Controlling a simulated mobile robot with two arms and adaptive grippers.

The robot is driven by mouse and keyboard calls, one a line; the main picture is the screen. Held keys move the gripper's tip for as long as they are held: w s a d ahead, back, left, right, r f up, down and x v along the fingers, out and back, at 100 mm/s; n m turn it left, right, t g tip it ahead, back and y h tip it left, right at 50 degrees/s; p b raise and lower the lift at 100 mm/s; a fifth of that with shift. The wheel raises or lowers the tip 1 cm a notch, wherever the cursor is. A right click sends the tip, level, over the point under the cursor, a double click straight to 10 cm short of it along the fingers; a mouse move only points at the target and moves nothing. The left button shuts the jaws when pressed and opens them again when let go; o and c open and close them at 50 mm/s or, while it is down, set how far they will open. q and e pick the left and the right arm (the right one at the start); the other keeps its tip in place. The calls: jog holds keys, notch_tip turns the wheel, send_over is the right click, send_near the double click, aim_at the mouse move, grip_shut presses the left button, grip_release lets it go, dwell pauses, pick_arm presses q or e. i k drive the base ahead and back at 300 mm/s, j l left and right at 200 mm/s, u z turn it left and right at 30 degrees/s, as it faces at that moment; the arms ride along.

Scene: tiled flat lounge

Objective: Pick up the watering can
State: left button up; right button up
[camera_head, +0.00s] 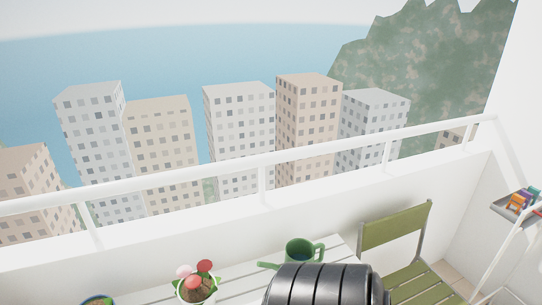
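The green watering can (299,249) stands on the white slatted table (236,282) in the lower middle of the head view. Its spout points left and its handle is on the right. A black ribbed form in front, which may be part of my own body, hides its lower part. Neither of my grippers shows in the view, so the can is not seen in any grip.
A pot with pink and red flowers (197,282) stands left of the can, and another pot (97,300) is cut off at the bottom edge. A green folding chair (396,236) is on the right. A white railing (262,160) runs behind. A small shelf (516,207) holds colored items.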

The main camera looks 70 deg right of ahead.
aim_at(297, 250)
jog(key=z, duration=2.55)
